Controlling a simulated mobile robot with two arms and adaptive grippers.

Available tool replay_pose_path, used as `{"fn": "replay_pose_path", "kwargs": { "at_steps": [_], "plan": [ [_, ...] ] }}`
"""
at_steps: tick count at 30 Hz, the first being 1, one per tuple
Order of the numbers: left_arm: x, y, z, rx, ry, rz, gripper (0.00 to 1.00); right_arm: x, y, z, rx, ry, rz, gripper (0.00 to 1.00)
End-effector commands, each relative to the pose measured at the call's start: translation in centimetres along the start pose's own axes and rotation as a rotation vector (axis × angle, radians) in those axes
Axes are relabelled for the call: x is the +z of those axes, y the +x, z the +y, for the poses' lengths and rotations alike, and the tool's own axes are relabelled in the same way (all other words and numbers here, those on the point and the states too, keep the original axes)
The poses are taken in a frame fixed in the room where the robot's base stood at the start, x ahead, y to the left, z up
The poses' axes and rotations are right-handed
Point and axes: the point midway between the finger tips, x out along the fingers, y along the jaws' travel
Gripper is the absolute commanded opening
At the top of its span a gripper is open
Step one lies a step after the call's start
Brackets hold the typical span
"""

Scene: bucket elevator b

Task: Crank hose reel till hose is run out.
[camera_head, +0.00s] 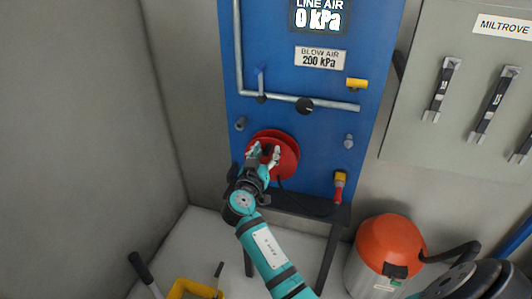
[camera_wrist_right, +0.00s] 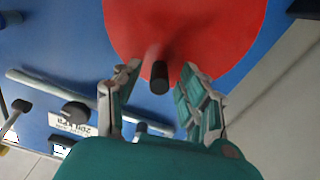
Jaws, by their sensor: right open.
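The red hose reel (camera_head: 287,160) is mounted low on the blue panel. It also fills the top middle of the right wrist view (camera_wrist_right: 220,30). A dark crank handle (camera_wrist_right: 159,78) sticks out from the reel toward the wrist camera. My right gripper (camera_head: 265,153) is in front of the reel. In the right wrist view its fingers (camera_wrist_right: 160,68) are open, one on each side of the handle, with gaps visible. A thin dark hose (camera_head: 300,204) runs below the reel near a red and yellow nozzle (camera_head: 339,185). My left gripper is not in view.
A grey pipe (camera_head: 330,104) with a dark knob (camera_head: 305,105) crosses the panel above the reel. An orange-topped canister (camera_head: 389,245) stands at right. A yellow container (camera_head: 190,290) is on the floor at lower left. A grey cabinet with levers (camera_head: 440,130) is at right.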

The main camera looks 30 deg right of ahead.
Motion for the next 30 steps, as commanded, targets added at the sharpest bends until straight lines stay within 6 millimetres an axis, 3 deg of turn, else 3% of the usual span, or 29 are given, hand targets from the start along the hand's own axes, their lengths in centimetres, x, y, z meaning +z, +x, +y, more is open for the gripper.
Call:
{"fn": "replay_pose_path", "kwargs": {
  "at_steps": [15, 30],
  "plan": [
    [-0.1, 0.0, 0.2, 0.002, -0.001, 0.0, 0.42, 0.0, -7.0, -0.1, -0.001, 0.001, 0.0, 0.42],
    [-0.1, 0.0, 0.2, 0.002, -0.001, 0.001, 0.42, 0.0, -7.4, -0.1, -0.001, 0.0, 0.0, 0.42]
  ]
}}
